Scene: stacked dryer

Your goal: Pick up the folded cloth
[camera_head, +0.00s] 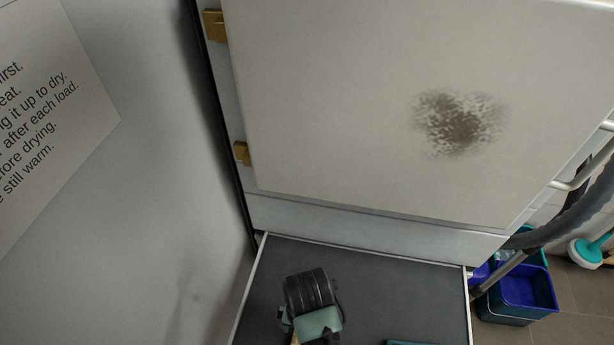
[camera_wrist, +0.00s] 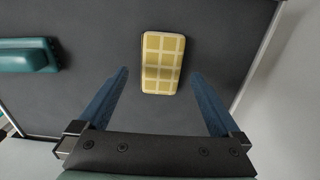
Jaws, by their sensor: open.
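The folded cloth (camera_wrist: 163,62) is a small flat yellow rectangle with a pale check pattern. It lies on the dark grey surface in the upper middle of the wrist view. My gripper (camera_wrist: 160,74) is open, its two blue fingers apart on the left and right of the cloth in the picture. Nothing is held between them. Whether the fingertips are level with the cloth or above it I cannot tell. In the head view my arm's end is over the dark surface and hides most of what is under it.
The dark pull-out surface (camera_head: 390,275) has a pale rim. A teal object (camera_wrist: 28,56) lies left of the cloth in the wrist view. A stained white appliance door (camera_head: 350,90) rises behind. A blue bucket (camera_head: 525,290) stands at right. A grey wall is at left.

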